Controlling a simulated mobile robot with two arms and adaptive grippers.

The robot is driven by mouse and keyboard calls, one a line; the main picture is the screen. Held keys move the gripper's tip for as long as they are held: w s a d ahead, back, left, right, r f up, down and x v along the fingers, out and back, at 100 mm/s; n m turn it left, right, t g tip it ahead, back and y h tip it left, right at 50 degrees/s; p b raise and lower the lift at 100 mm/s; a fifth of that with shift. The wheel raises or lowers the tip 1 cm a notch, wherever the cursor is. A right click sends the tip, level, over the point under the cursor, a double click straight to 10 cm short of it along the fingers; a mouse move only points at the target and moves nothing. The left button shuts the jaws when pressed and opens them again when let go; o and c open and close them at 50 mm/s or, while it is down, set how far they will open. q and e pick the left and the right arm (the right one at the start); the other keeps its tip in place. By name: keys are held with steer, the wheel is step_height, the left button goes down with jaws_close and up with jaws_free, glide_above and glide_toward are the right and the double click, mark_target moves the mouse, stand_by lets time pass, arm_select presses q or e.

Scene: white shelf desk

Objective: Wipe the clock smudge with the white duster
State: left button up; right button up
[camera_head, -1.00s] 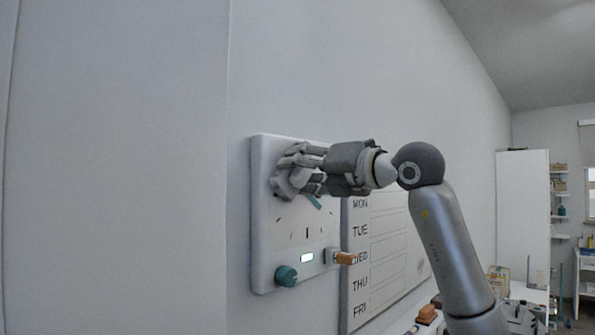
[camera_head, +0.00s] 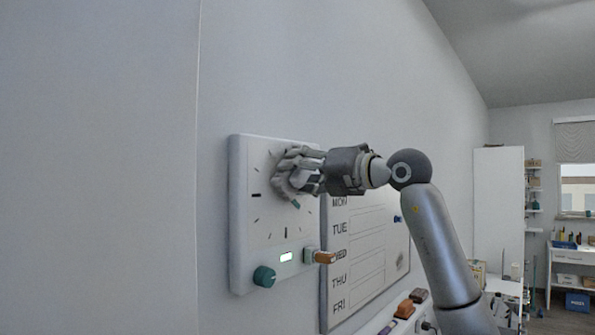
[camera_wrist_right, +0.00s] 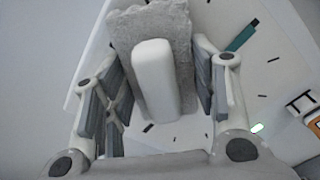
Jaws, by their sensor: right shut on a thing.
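The white square clock (camera_head: 252,225) hangs on the wall, with dark tick marks and a teal hand on its face. My right gripper (camera_head: 288,177) is at the upper right part of the face. It is shut on the white duster, which shows in the right wrist view (camera_wrist_right: 157,75) as a white handle on a rough grey pad between the fingers. The pad faces the clock; whether it touches cannot be told. No smudge shows on the visible face; the area behind the pad and fingers is hidden. My left gripper is not in view.
A teal knob (camera_head: 264,276) and an orange-tipped switch (camera_head: 324,258) stick out at the clock's lower edge. A weekday whiteboard (camera_head: 365,265) with a grey smudge hangs just right of it. Small items lie on a ledge below. A tall white cabinet (camera_head: 498,205) stands far right.

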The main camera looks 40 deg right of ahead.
mark_target(262, 171)
steer(key=shift+r, duration=0.1)
steer(key=shift+a, duration=0.95)
steer(key=shift+s+a+p, duration=0.15)
steer(key=shift+s+a, duration=0.05)
steer(key=shift+a, duration=1.3)
steer(key=shift+s+a+p, duration=0.15)
steer(key=shift+a, duration=1.3)
steer(key=shift+s, duration=0.1)
steer(key=shift+s+d+f+b, duration=0.2)
steer(key=shift+s+b, duration=0.1)
steer(key=shift+s, duration=0.3)
steer(key=shift+s+d+r+b, duration=0.15)
steer(key=shift+s+b, duration=0.2)
steer(key=shift+s, duration=1.85)
